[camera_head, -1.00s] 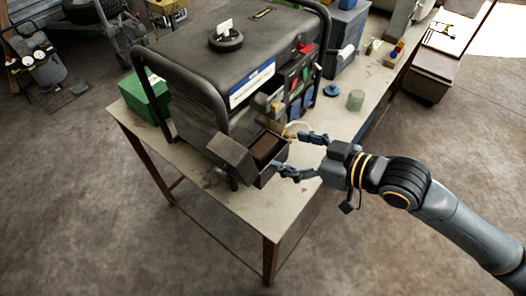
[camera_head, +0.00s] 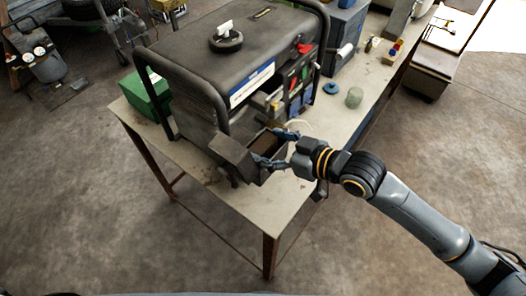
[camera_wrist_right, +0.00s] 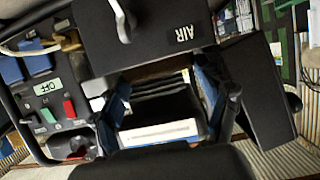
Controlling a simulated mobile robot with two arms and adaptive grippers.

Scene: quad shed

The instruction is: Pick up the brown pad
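The brown pad (camera_head: 266,143) shows as a brown surface inside the open dark box (camera_head: 230,156) on the generator's front, in the head view. My right gripper (camera_head: 277,148) is open, with one finger at each side of the box mouth. In the right wrist view my right gripper (camera_wrist_right: 164,108) has its blue-grey fingers apart, with dark ridged layers and a pale-edged block between them. A thin brown strip (camera_wrist_right: 160,69) shows above those layers. I cannot tell whether the fingers touch the pad. My left gripper is not in view.
The black-framed generator (camera_head: 225,60) stands on a worn workbench (camera_head: 275,205). A lid marked AIR (camera_wrist_right: 150,35) and a switch panel (camera_wrist_right: 50,95) lie close around the gripper.

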